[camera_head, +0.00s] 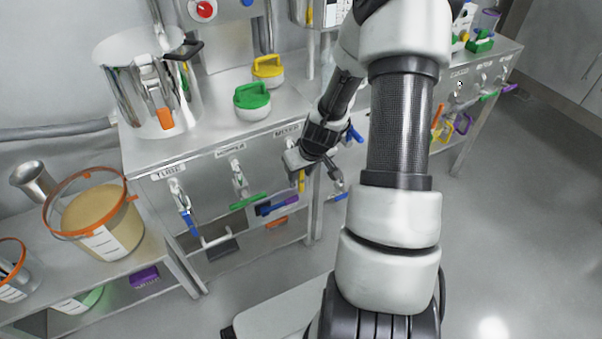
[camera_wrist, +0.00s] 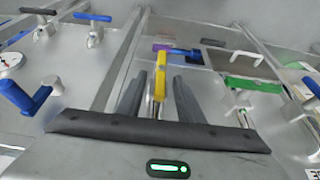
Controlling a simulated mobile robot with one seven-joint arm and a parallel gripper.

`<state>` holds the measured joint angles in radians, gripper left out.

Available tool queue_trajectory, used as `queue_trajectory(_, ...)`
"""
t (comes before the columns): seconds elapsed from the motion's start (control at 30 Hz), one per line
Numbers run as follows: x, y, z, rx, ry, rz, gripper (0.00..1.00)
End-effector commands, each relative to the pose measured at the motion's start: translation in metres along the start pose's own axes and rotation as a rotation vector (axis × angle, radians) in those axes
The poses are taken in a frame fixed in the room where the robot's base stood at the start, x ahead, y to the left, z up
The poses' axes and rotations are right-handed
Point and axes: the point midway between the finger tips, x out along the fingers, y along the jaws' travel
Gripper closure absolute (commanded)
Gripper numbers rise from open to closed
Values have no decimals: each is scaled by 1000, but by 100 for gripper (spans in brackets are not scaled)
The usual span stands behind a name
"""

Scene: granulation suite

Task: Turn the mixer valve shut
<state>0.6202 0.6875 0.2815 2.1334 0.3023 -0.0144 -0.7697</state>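The mixer valve's yellow lever (camera_head: 302,181) hangs below the MIXER label (camera_head: 287,130) on the bench front. Its valve body is mostly hidden behind my gripper (camera_head: 304,166) in the head view. In the wrist view the yellow lever (camera_wrist: 160,82) stands between the two dark fingers of my gripper (camera_wrist: 160,94). The fingers are apart, one on each side of the lever, with a narrow gap showing on both sides. I cannot tell whether either finger touches it.
A valve with a green lever (camera_head: 248,201) is to the left, and one with a blue lever (camera_head: 190,222) farther left. Another blue lever (camera_wrist: 92,17) shows in the wrist view. Open floor (camera_head: 520,220) lies right.

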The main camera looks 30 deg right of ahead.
Motion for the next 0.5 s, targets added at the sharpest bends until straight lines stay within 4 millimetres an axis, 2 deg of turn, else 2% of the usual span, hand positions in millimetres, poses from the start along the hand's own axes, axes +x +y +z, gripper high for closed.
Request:
queue_trajectory(0.17,0,0,0,0,0,0,66)
queue_trajectory(0.37,0,0,0,0,0,0,100)
queue_trajectory(0.5,-1,0,0,1,0,0,100)
